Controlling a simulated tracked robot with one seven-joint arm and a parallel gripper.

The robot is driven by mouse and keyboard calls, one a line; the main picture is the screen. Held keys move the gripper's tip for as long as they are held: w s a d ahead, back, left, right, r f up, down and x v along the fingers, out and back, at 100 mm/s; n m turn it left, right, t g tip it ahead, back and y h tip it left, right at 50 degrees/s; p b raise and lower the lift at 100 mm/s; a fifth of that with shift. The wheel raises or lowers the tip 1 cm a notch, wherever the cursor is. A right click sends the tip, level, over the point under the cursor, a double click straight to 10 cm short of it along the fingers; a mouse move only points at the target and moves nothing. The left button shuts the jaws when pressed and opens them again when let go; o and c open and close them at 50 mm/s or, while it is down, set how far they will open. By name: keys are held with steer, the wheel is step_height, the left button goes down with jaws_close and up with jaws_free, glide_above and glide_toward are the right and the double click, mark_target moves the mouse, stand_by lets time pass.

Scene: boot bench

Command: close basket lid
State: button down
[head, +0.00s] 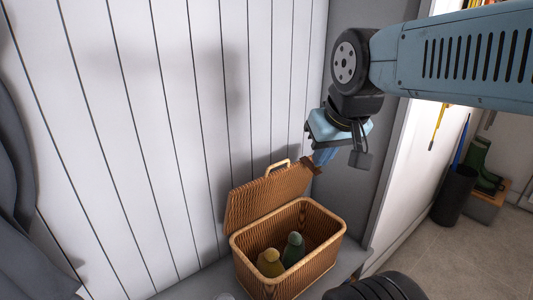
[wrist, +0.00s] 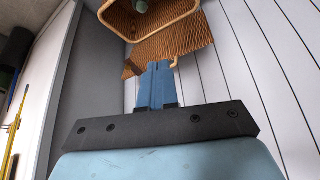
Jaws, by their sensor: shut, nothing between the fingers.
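A wicker basket (head: 290,262) stands on a grey bench, with its woven lid (head: 262,198) raised and tilted back toward the white panelled wall. The lid has a pale handle (head: 277,167) on its upper edge. In the wrist view the lid (wrist: 178,44) and the basket's rim (wrist: 150,36) show at the top. Inside the basket are a yellowish bottle-like thing (head: 270,263) and a green one (head: 293,249). My gripper (head: 322,158) is shut and empty, by the lid's upper right corner. In the wrist view its blue fingers (wrist: 157,70) are together near the lid's edge; I cannot tell if they touch it.
White panelled wall (head: 170,120) stands behind the basket, and a grey side panel (head: 365,160) rises to its right. Grey cloth (head: 25,220) hangs at the left. A black bin (head: 455,192) and green boots (head: 482,165) stand on the floor at the right.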

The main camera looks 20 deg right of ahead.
steer(key=w+f+n+g+h, duration=0.1)
steer(key=w+n+g, duration=0.35)
steer(key=w, duration=2.15)
steer(key=w+a+f+g, duration=0.1)
steer(key=w+f+g, duration=0.3)
steer(key=w+f, duration=0.3)
steer(key=x, duration=0.6)
steer(key=w+x, duration=0.1)
steer(key=x, duration=0.2)
